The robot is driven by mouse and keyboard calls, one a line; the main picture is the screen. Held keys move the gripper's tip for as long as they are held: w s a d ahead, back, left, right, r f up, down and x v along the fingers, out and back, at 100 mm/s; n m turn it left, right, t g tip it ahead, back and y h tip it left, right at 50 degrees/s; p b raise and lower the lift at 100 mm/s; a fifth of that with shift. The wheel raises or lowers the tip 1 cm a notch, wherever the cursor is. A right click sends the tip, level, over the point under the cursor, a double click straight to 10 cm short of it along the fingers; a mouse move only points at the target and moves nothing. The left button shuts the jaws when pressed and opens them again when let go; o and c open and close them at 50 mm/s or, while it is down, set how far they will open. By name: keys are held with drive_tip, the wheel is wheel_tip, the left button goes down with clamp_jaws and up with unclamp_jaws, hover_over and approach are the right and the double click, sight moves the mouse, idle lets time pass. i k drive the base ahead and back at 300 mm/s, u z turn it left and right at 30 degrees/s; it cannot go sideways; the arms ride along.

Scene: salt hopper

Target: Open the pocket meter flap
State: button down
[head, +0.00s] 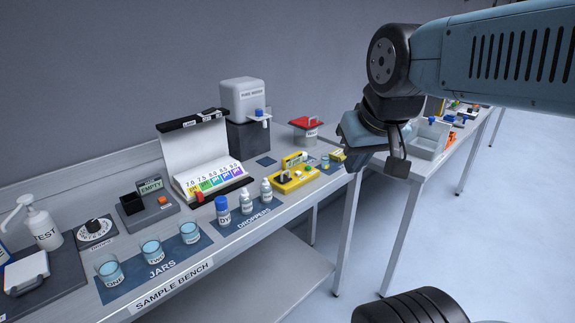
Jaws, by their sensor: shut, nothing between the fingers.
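I cannot tell for certain which thing is the pocket meter. A grey device (154,214) with a black square part, an orange button and an "EMPTY" display stands on the bench. A yellow unit (292,180) with a raised yellow bar and a dark knob sits farther right. A white boxy item (26,271) lies on a dark mat at the far left. No flap can be clearly made out on any of them. My gripper (397,166) hangs shut and empty in the air at the upper right, beyond the bench's right end and apart from these things.
The sample bench (318,187) carries several glass jars (151,248), dropper bottles (246,203), a pH colour chart (212,180), a grey dispenser (245,110), a red-lidded container (306,128) and a pump bottle (40,222). A second table with a grey bin (428,142) stands behind the gripper.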

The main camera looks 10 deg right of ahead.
sight(282, 178)
drive_tip(key=z, duration=1.05)
drive_tip(key=k, duration=0.95)
drive_tip(key=u, duration=0.85)
drive_tip(key=i, duration=1)
